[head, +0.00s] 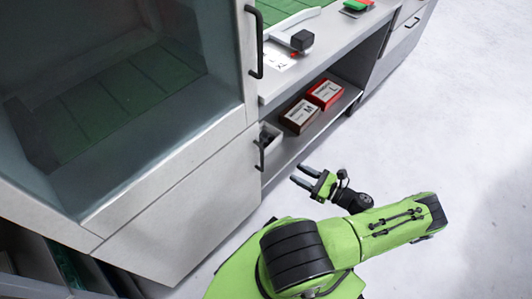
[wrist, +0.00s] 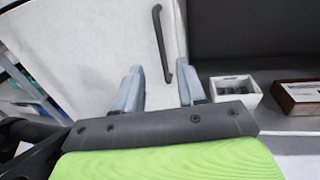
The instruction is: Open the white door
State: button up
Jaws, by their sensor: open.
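The white door (head: 190,215) is the lower cabinet door at the left in the head view. It looks shut. Its upright black handle (head: 263,150) sits near the door's right edge. My gripper (head: 302,176) is open and empty, to the right of the handle and apart from it. In the wrist view the white door (wrist: 95,40) fills the upper left, and the handle (wrist: 160,42) shows beyond the gap between my gripper's fingers (wrist: 159,75).
A glass-fronted door (head: 130,110) with its own black handle (head: 254,42) is above. Right of the white door, an open shelf holds a white bin (wrist: 235,92), a brown box (head: 300,115) and a red box (head: 325,93). The floor (head: 470,180) at the right is clear.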

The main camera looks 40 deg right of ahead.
jog(key=b+x, duration=0.1)
jog(key=x, duration=1.2)
jog(key=shift+w+b, duration=0.3)
jog(key=shift+a, duration=0.1)
jog(key=shift+c, duration=0.3)
grip_shut()
